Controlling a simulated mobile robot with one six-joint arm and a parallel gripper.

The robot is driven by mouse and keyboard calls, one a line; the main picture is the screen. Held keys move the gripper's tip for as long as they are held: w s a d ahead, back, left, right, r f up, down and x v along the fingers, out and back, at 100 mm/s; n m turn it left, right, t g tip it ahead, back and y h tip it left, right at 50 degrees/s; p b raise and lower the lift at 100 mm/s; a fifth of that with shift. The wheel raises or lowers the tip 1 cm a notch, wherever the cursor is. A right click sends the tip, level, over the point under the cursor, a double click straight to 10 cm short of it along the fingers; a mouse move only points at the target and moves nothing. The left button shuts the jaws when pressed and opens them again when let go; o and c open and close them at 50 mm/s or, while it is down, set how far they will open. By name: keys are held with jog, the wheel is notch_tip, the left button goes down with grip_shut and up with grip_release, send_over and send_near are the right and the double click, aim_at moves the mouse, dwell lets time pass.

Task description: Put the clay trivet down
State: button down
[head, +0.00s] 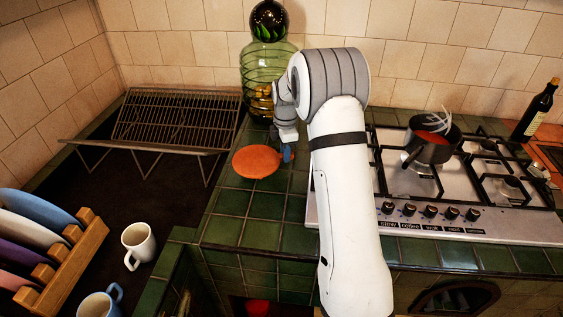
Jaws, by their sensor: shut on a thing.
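The clay trivet (257,162) is a flat, round, orange-brown disc. It is at the green tiled counter, left of the stove and in front of the green glass jar. My gripper (287,153) is at the trivet's right edge, with its blue fingertips shut on that edge. The trivet looks level and low over the green tiles (232,203); I cannot tell whether it touches them. My white arm hides part of the counter to the right.
A gas stove (440,185) with a dark pan (432,140) stands right. A ribbed green jar (262,65) stands behind. A metal rack (165,125), a wooden plate rack (62,265) and white mug (138,245) are left. Tiles in front of the trivet are clear.

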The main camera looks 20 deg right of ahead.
aim_at(285, 170)
jog(key=shift+f, duration=2.05)
jog(key=c, duration=1.3)
grip_release()
jog(key=shift+f, duration=0.15)
jog(key=shift+o, duration=0.2)
